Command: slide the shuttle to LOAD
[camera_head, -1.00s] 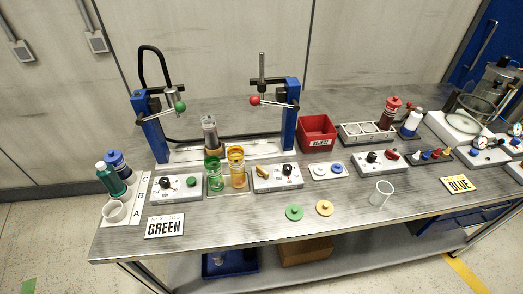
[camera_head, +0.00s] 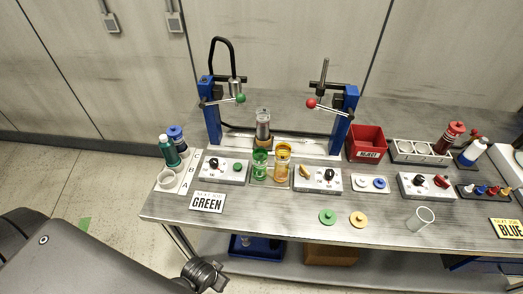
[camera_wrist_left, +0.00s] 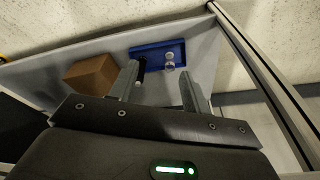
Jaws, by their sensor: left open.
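The shuttle appears to be the holder with a clear, grey-topped cylinder (camera_head: 263,124) on the pale rail (camera_head: 297,143) between two blue posts. I cannot read a LOAD mark there. A green jar (camera_head: 260,164) and an amber jar (camera_head: 282,163) stand in front of it. My left arm enters the head view at the lower left, below and in front of the bench, well away from the shuttle. In the left wrist view my left gripper (camera_wrist_left: 160,72) has its two fingers apart with nothing gripped. My right gripper is not in view.
Control boxes with knobs (camera_head: 222,171) (camera_head: 318,180) line the bench front. A green lever ball (camera_head: 241,98) and red one (camera_head: 311,103) hang from the posts. A red reject bin (camera_head: 366,143) stands right. Below, a shelf holds a blue tray (camera_wrist_left: 172,47) and brown box (camera_wrist_left: 92,74).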

